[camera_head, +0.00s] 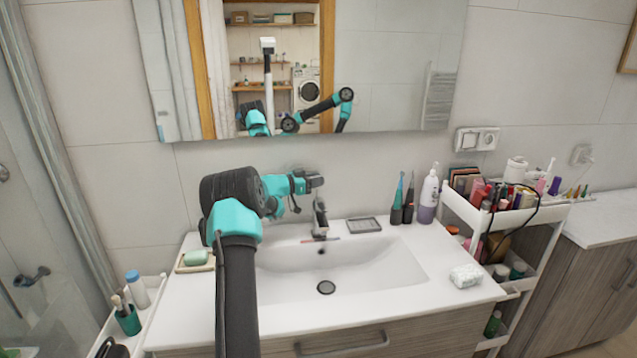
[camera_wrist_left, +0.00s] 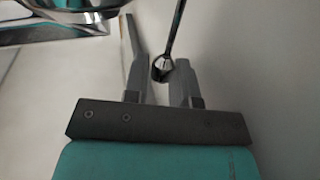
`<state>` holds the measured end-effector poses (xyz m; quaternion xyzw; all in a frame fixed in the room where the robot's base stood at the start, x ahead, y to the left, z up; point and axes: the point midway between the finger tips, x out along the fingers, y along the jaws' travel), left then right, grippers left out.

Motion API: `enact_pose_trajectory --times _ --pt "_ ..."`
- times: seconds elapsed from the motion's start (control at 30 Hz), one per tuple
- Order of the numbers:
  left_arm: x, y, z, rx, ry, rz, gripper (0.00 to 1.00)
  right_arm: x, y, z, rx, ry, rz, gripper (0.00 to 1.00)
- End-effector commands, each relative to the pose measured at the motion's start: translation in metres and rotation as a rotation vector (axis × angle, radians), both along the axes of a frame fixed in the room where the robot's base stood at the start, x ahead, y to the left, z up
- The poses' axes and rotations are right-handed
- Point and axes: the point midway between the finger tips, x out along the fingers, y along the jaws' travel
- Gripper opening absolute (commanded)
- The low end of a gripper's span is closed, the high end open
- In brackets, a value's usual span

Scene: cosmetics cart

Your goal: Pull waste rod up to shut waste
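The waste rod (camera_wrist_left: 172,38) is a thin metal rod with a rounded knob (camera_wrist_left: 162,68) at its end, in the left wrist view. The fingers of my left gripper (camera_wrist_left: 157,72) are apart, one on each side of the knob, with visible gaps. The rod is too small to make out in the head view. There, my left arm reaches over the basin to the wall side of the chrome faucet (camera_head: 320,218), and its fingers are largely unclear. The faucet's chrome body (camera_wrist_left: 65,15) fills the upper left of the wrist view. The waste (camera_head: 326,287) is a dark round drain in the basin. My right gripper is out of view.
The white sink (camera_head: 400,268) has a soap dish (camera_head: 184,266) with green soap at left. Toothbrushes (camera_head: 402,200) and a pump bottle (camera_head: 428,198) stand at back right. A loaded cart (camera_head: 545,213) is at right. The mirror (camera_head: 390,60) is behind my arm.

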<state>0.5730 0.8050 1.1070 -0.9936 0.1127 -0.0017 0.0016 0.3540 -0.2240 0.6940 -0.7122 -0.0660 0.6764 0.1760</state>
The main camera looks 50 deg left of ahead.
Motion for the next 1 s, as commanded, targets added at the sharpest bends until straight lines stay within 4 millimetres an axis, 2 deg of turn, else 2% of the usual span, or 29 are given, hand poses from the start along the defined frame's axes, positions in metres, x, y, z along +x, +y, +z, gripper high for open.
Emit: enact_pose_trajectory --times 0.03,0.2,0.57,0.77,1.0 --pt "0.000 0.000 -0.001 -0.001 0.001 0.000 0.30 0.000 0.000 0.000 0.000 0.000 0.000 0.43" --pt "0.000 0.000 -0.002 -0.001 0.002 -0.001 0.44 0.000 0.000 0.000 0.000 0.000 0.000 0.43" --pt "-0.006 0.001 -0.003 -0.002 0.004 0.000 0.44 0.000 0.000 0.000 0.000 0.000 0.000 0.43" --pt "-0.029 0.007 -0.002 -0.002 0.004 0.002 0.44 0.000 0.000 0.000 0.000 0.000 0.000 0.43" --pt "-0.073 0.017 -0.003 -0.002 0.005 0.003 0.44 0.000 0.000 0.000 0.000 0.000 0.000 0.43"
